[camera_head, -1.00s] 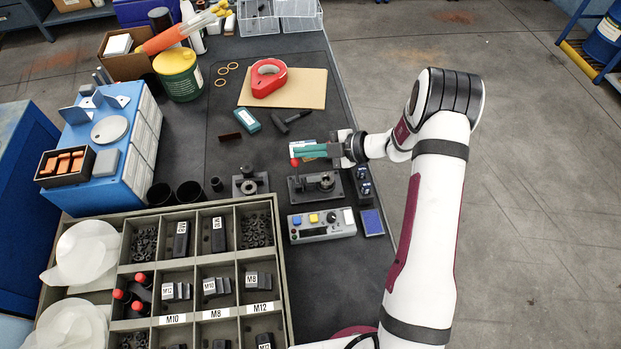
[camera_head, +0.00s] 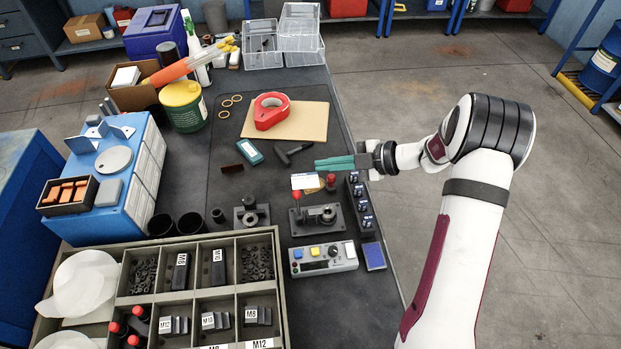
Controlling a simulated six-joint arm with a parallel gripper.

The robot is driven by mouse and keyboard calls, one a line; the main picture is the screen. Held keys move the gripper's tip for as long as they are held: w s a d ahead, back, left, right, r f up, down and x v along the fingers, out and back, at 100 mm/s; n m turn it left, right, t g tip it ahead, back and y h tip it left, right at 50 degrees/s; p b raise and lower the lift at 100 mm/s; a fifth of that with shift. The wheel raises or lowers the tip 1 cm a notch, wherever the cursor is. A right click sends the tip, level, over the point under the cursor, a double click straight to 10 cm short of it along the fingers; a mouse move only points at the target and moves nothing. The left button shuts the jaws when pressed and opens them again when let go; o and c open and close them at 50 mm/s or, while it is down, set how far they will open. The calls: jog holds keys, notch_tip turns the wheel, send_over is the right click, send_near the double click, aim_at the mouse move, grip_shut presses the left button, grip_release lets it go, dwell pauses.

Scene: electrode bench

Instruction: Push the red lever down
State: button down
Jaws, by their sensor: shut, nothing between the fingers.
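The red lever's knob (camera_head: 297,196) stands at the left end of a black fixture (camera_head: 326,226) on the dark bench. Its short stem shows just below the knob; the lever's exact angle is hard to tell. My gripper (camera_head: 318,163) has teal fingers pointing left. It is shut and empty. In the picture, its tips are above and slightly right of the red knob, apart from it.
A control box (camera_head: 323,259) with coloured buttons sits in front of the fixture. A black row of switches (camera_head: 360,205) stands to its right. A second black fixture (camera_head: 252,216) is to its left. A hammer (camera_head: 293,152) lies behind, near a red tape dispenser (camera_head: 270,111).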

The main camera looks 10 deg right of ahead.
jog(key=d+r, duration=0.1)
jog(key=d, duration=0.1)
jog(key=d+r, duration=0.2)
jog(key=shift+s, duration=0.1)
jog(key=s+a+r+n+g+h, duration=0.1)
jog(key=s+a+r+n+g, duration=0.1)
jog(key=s+a+r+n, duration=0.45)
jog(key=s+a+r+n+g+h, duration=0.1)
jog(key=s+a+n+g+h, duration=0.15)
jog(key=s+n, duration=0.7)
jog(key=s+n+h, duration=0.3)
jog(key=s+n, duration=0.5)
jog(key=n, duration=0.6)
jog(key=s+f+n+g+h, duration=0.1)
jog(key=s+n+h, duration=0.2)
jog(key=s+n, duration=0.6)
jog(key=n, duration=0.5)
jog(key=shift+s+d, duration=0.15)
jog(key=shift+s, duration=0.1)
